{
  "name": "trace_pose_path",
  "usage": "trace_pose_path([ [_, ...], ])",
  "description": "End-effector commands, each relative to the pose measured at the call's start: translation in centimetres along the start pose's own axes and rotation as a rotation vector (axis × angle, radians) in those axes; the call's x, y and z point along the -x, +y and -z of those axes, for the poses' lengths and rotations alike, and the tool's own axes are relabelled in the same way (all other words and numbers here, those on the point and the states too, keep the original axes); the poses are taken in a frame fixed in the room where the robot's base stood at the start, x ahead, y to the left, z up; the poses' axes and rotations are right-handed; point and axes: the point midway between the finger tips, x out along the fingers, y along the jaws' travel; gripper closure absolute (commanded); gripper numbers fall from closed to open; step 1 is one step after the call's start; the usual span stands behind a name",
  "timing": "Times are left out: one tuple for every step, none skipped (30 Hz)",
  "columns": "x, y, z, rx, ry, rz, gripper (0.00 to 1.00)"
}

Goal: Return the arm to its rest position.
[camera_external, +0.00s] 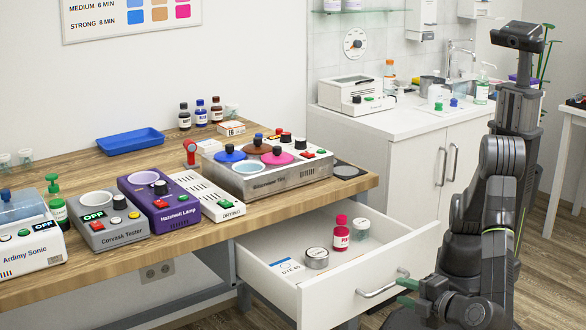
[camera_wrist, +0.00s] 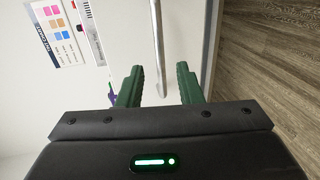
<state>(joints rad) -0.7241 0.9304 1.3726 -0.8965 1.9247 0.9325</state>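My arm (camera_external: 505,170) stands at the right in the external view, folded, with the forearm low. My gripper (camera_external: 405,292) is beside the right end of the handle (camera_external: 375,290) of an open white drawer (camera_external: 335,277). In the wrist view its two green fingers (camera_wrist: 160,85) are apart, so it is open. The metal handle (camera_wrist: 158,45) runs down toward the gap between the fingertips there. I cannot tell whether its end lies between them or beyond them. Nothing is held.
The drawer sticks out under the wooden counter (camera_external: 215,220), holding a red bottle (camera_external: 341,234), round tins (camera_external: 317,258) and a card (camera_external: 290,267). Devices crowd the counter. A white cabinet (camera_external: 425,175) with a sink stands behind my arm. Bare floor (camera_wrist: 265,60) shows right in the wrist view.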

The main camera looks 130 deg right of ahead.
Motion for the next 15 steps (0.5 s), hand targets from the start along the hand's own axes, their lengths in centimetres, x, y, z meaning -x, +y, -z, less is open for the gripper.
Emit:
trace_pose_path([
  [-1.2,-0.1,0.0,0.0,-0.003,0.0,0.67],
  [-1.8,-0.1,0.0,0.0,-0.002,-0.001,0.67],
  [-2.5,-0.1,0.0,-0.001,-0.002,-0.001,0.67],
  [-3.0,-0.1,0.0,-0.001,-0.002,-0.001,0.67],
  [-3.5,-0.1,0.0,-0.001,-0.002,0.0,0.67],
  [-4.0,0.0,-0.1,-0.001,-0.001,0.0,0.67],
  [-4.3,0.1,-0.1,-0.001,-0.001,0.0,0.67],
  [-4.6,0.2,0.0,-0.001,-0.001,0.0,0.67],
  [-4.9,0.2,0.0,-0.001,0.0,0.001,0.67],
  [-5.0,0.3,0.0,-0.001,0.0,0.001,0.67],
  [-5.1,0.3,0.0,-0.001,0.001,0.0,0.67],
  [-5.2,0.3,0.0,-0.001,0.001,0.0,0.67],
  [-5.2,0.3,0.0,-0.001,0.001,0.0,0.67],
  [-5.2,0.3,0.0,-0.001,0.001,0.0,0.67],
  [-5.2,0.3,0.0,-0.001,0.001,0.0,0.67],
])
